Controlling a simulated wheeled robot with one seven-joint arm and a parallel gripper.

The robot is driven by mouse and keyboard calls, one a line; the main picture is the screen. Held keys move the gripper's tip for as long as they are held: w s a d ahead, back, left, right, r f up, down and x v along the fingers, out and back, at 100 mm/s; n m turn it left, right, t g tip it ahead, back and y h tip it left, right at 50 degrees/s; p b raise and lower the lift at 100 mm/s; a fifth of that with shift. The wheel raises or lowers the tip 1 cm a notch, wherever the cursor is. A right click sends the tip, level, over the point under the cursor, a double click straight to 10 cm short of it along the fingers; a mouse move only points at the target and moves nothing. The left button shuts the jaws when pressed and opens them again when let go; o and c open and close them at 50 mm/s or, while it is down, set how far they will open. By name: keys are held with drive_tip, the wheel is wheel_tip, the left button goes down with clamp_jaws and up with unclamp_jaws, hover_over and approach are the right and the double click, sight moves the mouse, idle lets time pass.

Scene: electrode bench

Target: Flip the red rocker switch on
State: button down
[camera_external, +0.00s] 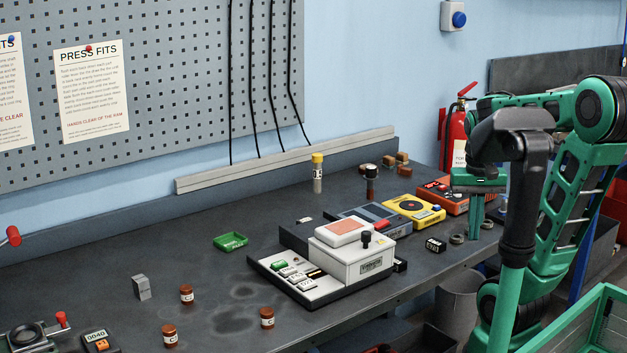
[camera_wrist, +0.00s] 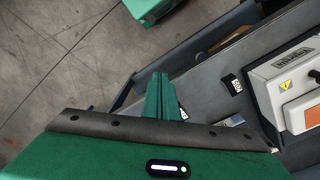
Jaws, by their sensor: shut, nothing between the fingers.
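A black and white bench instrument (camera_external: 350,263) stands in the middle of the bench, with an orange-red panel (camera_external: 345,226) on top and a green button (camera_external: 279,265) among white keys at its front left. Part of it shows at the right edge of the wrist view (camera_wrist: 265,92). I cannot make out for sure which part is the red rocker switch. My gripper (camera_external: 477,222) points down near the right end of the bench, in front of an orange-red device (camera_external: 455,198). Its green fingers (camera_wrist: 163,90) are together and empty, apart from the instrument.
A yellow device (camera_external: 414,209) stands between the instrument and the orange-red device. A small black labelled block (camera_external: 436,245) lies near the bench's front edge. A yellow-capped vial (camera_external: 317,173) stands behind.

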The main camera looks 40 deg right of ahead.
drive_tip(key=w+r+m, duration=0.2)
drive_tip(key=w+r, duration=0.1)
drive_tip(key=w, duration=0.4)
drive_tip(key=w+r+m, duration=0.3)
drive_tip(key=w, duration=0.4)
wheel_tip(320, 180, up, 4)
drive_tip(key=m+h, duration=0.1)
drive_tip(key=m, duration=0.3)
hover_over(384, 221)
drive_tip(key=a, duration=0.2)
drive_tip(key=shift+w+a+r, duration=0.1)
drive_tip(key=shift+w+a, duration=0.05)
drive_tip(key=shift+a, duration=0.05)
drive_tip(key=f, duration=0.4)
drive_tip(key=d+f, duration=0.1)
drive_tip(key=f, duration=0.4)
drive_tip(key=d+f, duration=0.1)
drive_tip(key=f, duration=0.4)
drive_tip(key=shift+d+f, duration=0.1)
drive_tip(key=shift+f, duration=0.05)
drive_tip(key=shift+a, duration=0.9)
